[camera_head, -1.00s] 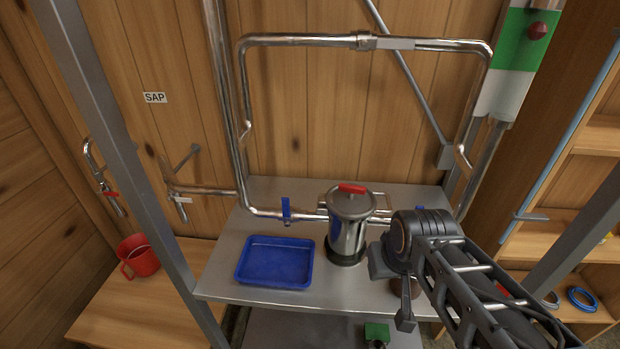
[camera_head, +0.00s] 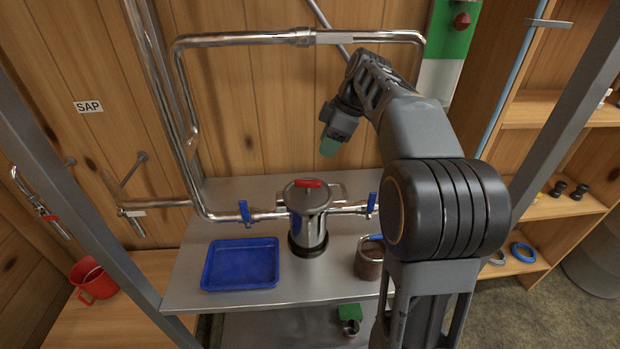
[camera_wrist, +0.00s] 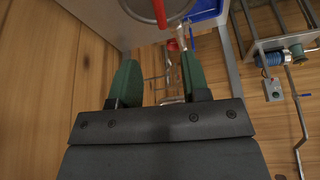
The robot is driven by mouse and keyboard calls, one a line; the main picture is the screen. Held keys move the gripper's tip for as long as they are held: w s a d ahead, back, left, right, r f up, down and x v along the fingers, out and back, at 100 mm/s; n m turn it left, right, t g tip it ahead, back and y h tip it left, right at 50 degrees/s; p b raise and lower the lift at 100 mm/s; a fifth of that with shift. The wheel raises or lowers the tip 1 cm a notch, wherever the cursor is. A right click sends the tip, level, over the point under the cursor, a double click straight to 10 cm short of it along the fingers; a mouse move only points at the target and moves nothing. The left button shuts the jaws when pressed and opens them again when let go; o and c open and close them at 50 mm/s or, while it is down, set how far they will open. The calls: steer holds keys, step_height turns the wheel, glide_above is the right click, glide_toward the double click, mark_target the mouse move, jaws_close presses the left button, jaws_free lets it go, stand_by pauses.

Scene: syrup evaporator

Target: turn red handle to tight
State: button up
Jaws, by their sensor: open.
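The red handle (camera_head: 308,183) is a short bar on the lid of the upright steel canister (camera_head: 309,217), which stands on the metal table. In the head view the bar lies roughly left to right. In the wrist view the red handle (camera_wrist: 159,12) shows at the top edge, partly cut off, over the round grey lid (camera_wrist: 139,8). My gripper (camera_head: 330,149) is above the canister and a little to its right, apart from the handle. In the wrist view my gripper (camera_wrist: 158,62) has its two green fingers spread with nothing between them.
Blue valve levers (camera_head: 244,211) and (camera_head: 371,205) flank the canister on the steel pipe. A blue tray (camera_head: 240,282) lies to the left and a brown-filled pot (camera_head: 369,262) to the right. A pipe loop (camera_head: 240,40) rises behind.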

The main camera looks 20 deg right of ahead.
mark_target(309, 180)
steer(key=p+x, duration=0.1)
steer(key=x, duration=1.1)
steer(key=shift+a+f, duration=0.1)
steer(key=shift+f, duration=0.05)
jaws_close()
